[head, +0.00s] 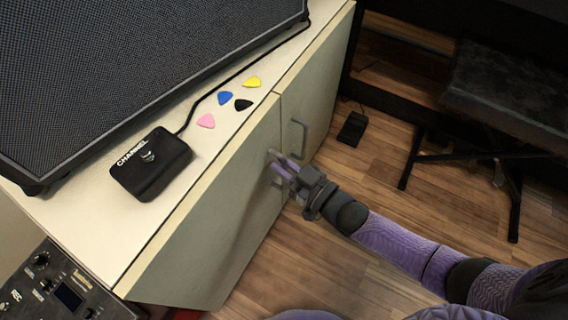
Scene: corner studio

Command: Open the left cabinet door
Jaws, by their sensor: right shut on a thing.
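The cabinet (75,228) is cream-topped with two pale grey-green doors. The left door (205,245) is the nearer one and looks closed or almost closed; I cannot tell if there is a small gap. Its handle (274,155) is a grey bar near the door's far edge, partly hidden by my gripper. My right gripper (281,168) is at this handle with its fingers shut on it. The right door (315,85) is closed and has its own grey handle (299,138) just beyond my gripper. My left gripper is not in view.
A speaker amplifier (130,70), a black channel pedal (150,165) and several coloured picks (225,98) are on the cabinet top. A black stool (500,100) and a small pedal (352,128) stand on the floor to the right. Wooden floor in front is clear.

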